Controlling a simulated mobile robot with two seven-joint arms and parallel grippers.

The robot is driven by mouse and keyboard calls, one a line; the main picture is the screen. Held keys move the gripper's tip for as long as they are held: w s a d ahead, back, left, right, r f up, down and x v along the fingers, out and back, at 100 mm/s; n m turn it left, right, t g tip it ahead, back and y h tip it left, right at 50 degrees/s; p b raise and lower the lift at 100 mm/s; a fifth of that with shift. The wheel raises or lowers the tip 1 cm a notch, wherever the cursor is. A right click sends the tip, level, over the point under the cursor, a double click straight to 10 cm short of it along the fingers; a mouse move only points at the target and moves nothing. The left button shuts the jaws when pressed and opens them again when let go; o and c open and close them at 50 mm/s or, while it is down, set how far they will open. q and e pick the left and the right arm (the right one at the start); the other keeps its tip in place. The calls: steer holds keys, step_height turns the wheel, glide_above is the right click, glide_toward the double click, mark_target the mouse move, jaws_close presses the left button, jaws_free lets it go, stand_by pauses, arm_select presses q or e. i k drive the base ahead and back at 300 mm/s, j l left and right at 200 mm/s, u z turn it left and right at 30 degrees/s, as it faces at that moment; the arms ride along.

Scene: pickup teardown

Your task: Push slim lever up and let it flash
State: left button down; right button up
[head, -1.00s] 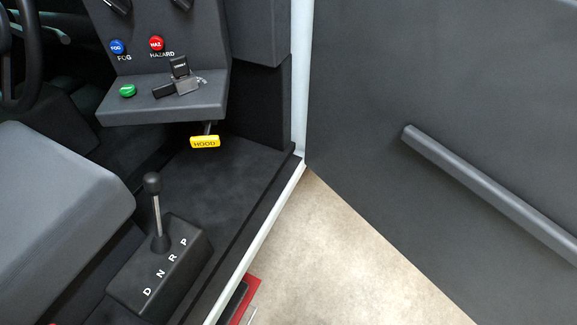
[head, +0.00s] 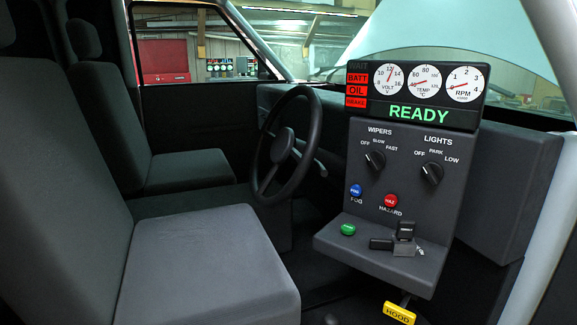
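The steering wheel (head: 285,143) is black and stands left of the dash panel. The dash display (head: 415,92) has green READY text, red BATT, OIL and BRAKE labels, a dim WAIT label and several white gauges. Neither of my grippers is in view.
The control panel (head: 330,240) carries a wipers knob (head: 375,159), lights knob (head: 432,173), blue fog button (head: 355,190), red hazard button (head: 391,201), green button (head: 348,229) and key (head: 405,231). A yellow hood handle (head: 399,313) hangs below. The near seat (head: 205,265) fills the lower left.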

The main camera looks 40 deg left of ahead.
mark_target(323, 171)
steer(key=j+u, duration=0.15)
steer(key=u, duration=0.35)
steer(key=j+u, duration=0.1)
steer(key=u, duration=0.4)
